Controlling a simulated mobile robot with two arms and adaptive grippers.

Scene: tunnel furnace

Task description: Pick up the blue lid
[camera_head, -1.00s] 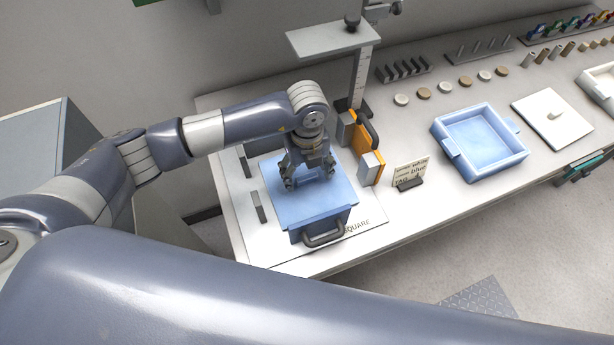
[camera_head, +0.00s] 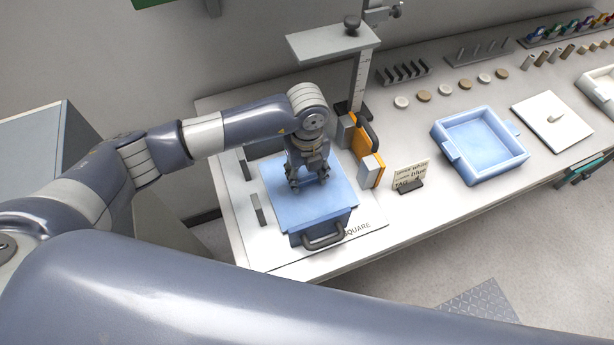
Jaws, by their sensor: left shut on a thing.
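The blue lid (camera_head: 305,206) is a flat square plate. It lies on top of a dark blue-grey box (camera_head: 313,228) with a dark front handle (camera_head: 323,243), on the white board at the near end of the bench. My left gripper (camera_head: 308,184) points straight down over the middle of the lid. Its fingers are close together, shut on a small part at the lid's centre, which the fingers hide. The lid shows no gap above the box. My right gripper is not in view.
A grey stand with a plate (camera_head: 333,42) and an orange block (camera_head: 363,147) stand close behind the lid. A small sign (camera_head: 410,176), an empty light blue tray (camera_head: 478,146) and a white lid (camera_head: 552,122) lie to the right. The bench's front right is clear.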

